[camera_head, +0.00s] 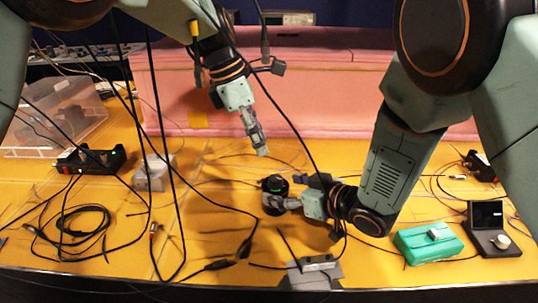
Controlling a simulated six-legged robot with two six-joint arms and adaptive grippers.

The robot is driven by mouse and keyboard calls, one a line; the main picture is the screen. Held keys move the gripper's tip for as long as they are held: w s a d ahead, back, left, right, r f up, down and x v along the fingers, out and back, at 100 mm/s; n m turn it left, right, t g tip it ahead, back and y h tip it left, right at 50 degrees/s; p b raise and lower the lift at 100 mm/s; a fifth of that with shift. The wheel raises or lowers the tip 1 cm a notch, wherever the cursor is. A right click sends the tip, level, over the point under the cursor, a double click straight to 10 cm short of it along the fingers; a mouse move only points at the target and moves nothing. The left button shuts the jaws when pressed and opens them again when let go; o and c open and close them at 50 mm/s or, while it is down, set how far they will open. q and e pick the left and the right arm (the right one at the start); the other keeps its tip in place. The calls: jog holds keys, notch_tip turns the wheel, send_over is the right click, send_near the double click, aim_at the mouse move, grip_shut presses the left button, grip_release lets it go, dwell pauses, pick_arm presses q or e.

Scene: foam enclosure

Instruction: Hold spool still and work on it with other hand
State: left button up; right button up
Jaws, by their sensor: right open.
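The spool (273,184) looks like a small dark round object with a green spot on top, on the orange table near the middle. My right gripper (284,203) reaches in from the right, low over the table, with its open fingers at the spool's near right side. I cannot tell whether they touch it. My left gripper (262,150) points down from above, behind and slightly left of the spool, apart from it. Its fingers look narrow from this side, and their opening cannot be made out. The spool's lower part is partly hidden by the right gripper.
Black cables (75,222) lie coiled at left and cross the table. A grey block (153,174), a black socket box (90,160) and a clear bin (62,115) stand left. A green box (428,244) and a small black device (488,228) sit right. A pink foam wall (320,95) closes the back.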

aim_at(268, 185)
jog(key=x, duration=0.6)
jog(key=shift+s+a, duration=0.15)
jog(key=shift+a, duration=0.05)
jog(key=shift+w+a+f, duration=0.2)
jog(key=shift+w+a, duration=0.05)
jog(key=shift+w, duration=0.15)
jog(key=shift+a, duration=0.25)
jog(key=shift+w+d, duration=0.1)
jog(key=shift+d, duration=0.05)
jog(key=c, duration=1.6)
jog(key=shift+c, duration=0.2)
